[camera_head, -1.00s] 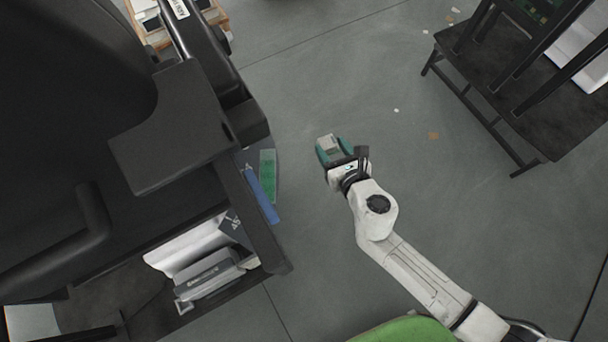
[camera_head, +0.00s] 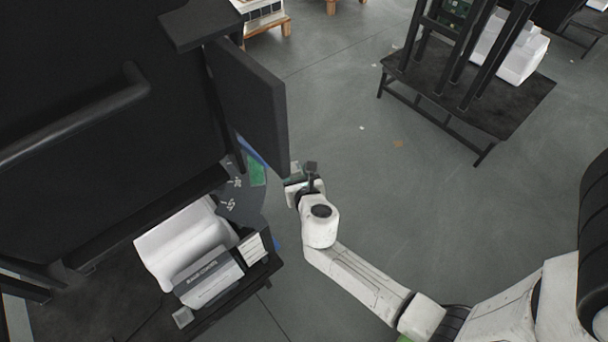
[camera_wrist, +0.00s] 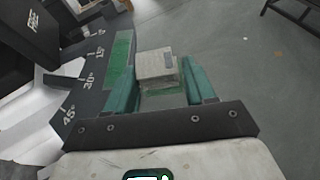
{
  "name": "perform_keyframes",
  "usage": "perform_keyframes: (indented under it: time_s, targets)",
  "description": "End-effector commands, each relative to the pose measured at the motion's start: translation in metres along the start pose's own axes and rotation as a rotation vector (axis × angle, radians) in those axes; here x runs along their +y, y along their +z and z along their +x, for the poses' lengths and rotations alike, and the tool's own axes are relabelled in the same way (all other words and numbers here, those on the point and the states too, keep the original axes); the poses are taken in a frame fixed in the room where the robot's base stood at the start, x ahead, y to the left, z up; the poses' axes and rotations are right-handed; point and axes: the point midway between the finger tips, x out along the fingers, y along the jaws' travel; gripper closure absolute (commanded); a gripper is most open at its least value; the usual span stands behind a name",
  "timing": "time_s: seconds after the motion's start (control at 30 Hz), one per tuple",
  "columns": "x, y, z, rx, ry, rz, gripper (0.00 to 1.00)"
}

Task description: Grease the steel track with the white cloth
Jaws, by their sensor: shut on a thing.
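My gripper (camera_head: 297,180) is close to the right side of the large dark machine in the head view. In the wrist view, its teal fingers (camera_wrist: 157,84) are shut on a small off-white block-like piece (camera_wrist: 156,64) with a grey patch on top. I cannot tell whether this piece is the folded white cloth. A dark plate (camera_wrist: 80,98) with angle marks and a green strip (camera_wrist: 120,60) lies left of and below the fingers, apparently apart from them. I cannot pick out the steel track for sure.
A white sheet-like thing (camera_head: 180,240) and a grey labelled box (camera_head: 210,278) lie on the machine's low shelf. A dark upright panel (camera_head: 250,105) overhangs near my gripper. A black table (camera_head: 420,80) stands at the upper right.

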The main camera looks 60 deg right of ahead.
Motion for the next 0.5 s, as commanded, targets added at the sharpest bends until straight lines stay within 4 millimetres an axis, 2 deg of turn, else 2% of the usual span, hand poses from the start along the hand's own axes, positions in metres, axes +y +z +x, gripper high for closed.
perform_keyframes:
  time_s: [0.03,0.1,0.2,0.33,0.5]
  targets:
    - [-0.011,-0.002,0.006,0.000,-0.031,0.014,0.94]
    - [-0.020,-0.001,0.010,0.001,-0.059,0.025,0.94]
    - [-0.026,-0.001,0.013,0.001,-0.080,0.033,0.94]
    - [-0.023,-0.003,0.015,0.002,-0.084,0.034,0.94]
    - [-0.007,-0.006,0.018,0.001,-0.082,0.034,0.94]
